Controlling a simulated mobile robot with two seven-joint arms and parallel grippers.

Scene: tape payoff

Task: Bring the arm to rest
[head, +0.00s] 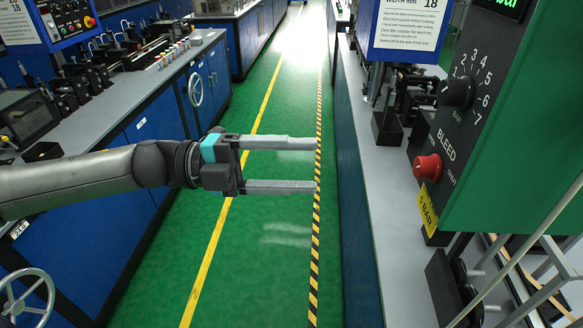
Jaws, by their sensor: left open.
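My left arm comes in from the left and is stretched out across the aisle. My left gripper (316,165) is open and empty, with its two long grey fingers spread apart and pointing right. It is in the air over the green floor (265,270), and its fingertips overlap the black and yellow striped line in the picture. It touches nothing that I can see. My right gripper is not in the head view.
A green panel (540,130) with a black dial (456,92) and a red bleed knob (427,167) stands close on the right, above a grey bench (385,210). Blue cabinets (160,130) with a handwheel (195,90) line the left. The aisle between is clear.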

